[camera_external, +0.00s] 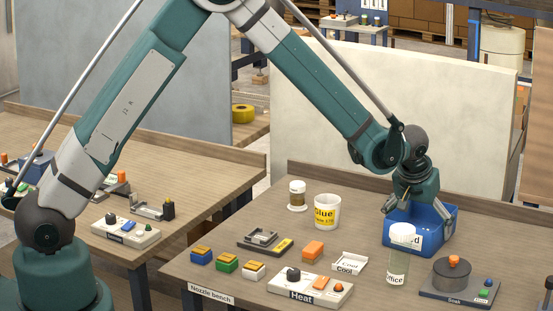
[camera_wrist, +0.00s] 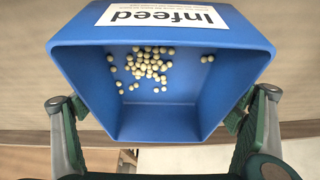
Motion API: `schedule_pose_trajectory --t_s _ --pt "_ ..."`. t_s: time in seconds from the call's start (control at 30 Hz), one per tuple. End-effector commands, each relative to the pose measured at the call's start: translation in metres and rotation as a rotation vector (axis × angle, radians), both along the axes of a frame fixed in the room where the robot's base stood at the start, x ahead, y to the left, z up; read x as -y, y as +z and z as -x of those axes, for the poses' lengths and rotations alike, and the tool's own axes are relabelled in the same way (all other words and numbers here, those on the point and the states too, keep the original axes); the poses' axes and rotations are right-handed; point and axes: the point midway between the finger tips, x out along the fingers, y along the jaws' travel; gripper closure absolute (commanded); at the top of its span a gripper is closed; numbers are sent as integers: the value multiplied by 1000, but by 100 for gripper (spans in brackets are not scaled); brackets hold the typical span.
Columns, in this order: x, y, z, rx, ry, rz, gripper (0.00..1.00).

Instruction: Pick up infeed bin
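The infeed bin (camera_external: 445,228) is an open blue box at the right of the bench in the external view. A white bottle partly hides its front label. In the wrist view the bin (camera_wrist: 165,100) fills the middle, with a white "Infeed" label on its upper edge and several small pale balls inside. My gripper (camera_external: 414,208) is down at the bin. In the wrist view its fingers (camera_wrist: 160,125) stand outside the bin's left and right walls, green pads facing inward and close to the walls. I cannot tell whether both pads press on it.
The white-lidded bottle (camera_external: 399,262) stands just in front of the bin. A grey soak unit (camera_external: 451,278) is at the right, a white Cool tray (camera_external: 349,263) to the left. A glue cup (camera_external: 327,212) and small jar (camera_external: 297,195) stand farther back. A pale panel (camera_external: 400,110) rises behind the bench.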

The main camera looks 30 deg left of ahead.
Motion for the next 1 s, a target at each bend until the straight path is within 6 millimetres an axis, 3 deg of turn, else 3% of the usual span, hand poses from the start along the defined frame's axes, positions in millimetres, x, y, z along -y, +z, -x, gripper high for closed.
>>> schedule_pose_trajectory --t_s 0.1,0.57,1.0 --pt "0 0 0 0 0 0 24" --pt "0 8 0 0 0 0 24" --pt "0 66 0 0 0 0 24"
